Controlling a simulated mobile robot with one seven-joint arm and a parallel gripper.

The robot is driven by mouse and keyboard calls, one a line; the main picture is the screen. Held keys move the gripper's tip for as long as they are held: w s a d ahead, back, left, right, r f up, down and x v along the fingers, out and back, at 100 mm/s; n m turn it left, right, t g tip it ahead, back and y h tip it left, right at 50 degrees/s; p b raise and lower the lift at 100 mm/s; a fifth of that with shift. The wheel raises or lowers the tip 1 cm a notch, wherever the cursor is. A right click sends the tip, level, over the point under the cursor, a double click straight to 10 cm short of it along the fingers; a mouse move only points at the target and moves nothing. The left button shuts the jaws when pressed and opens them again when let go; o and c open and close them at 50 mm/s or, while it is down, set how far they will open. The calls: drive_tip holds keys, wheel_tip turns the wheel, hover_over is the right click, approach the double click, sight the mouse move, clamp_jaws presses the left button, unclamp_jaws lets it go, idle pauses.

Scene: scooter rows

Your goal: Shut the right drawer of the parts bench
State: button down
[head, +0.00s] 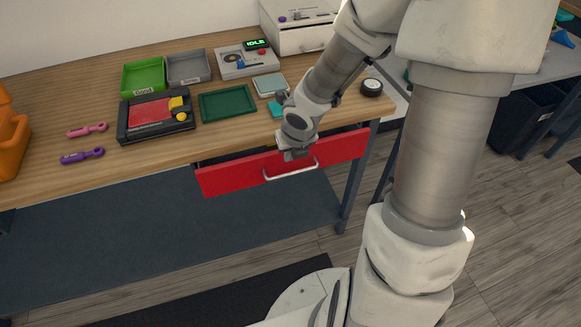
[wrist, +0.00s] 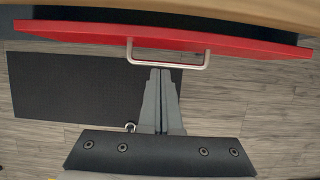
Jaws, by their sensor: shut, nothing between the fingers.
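The parts bench (head: 60,195) has a wooden top, and a red drawer (head: 225,178) sits under its right part. The drawer is partly open: a dark gap shows between its front and the bench edge. Its silver bar handle (head: 291,173) also shows in the wrist view (wrist: 130,52). My gripper (head: 295,155) is shut and empty at the drawer front, by the handle. In the wrist view my fingertips (wrist: 160,70) reach the handle bar near its middle; I cannot tell if they touch it. The drawer's inside is mostly hidden.
On the bench top stand a green bin (head: 143,76), a grey bin (head: 187,68), a dark green tray (head: 228,103) and a black-and-red device (head: 155,114). A bench leg (head: 352,180) stands right of the drawer. Floor in front holds a dark mat (wrist: 60,85).

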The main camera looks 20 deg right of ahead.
sight(286, 167)
drive_tip(key=shift+b+x, duration=3.9)
drive_tip(key=shift+x, duration=1.1)
drive_tip(key=w+p, duration=0.1)
drive_tip(key=w, duration=0.1)
drive_tip(key=w+p, duration=0.2)
drive_tip(key=shift+w+r, duration=0.25)
drive_tip(key=shift+w+f, duration=0.15)
drive_tip(key=shift+w, duration=0.35)
drive_tip(key=shift+p, duration=0.3)
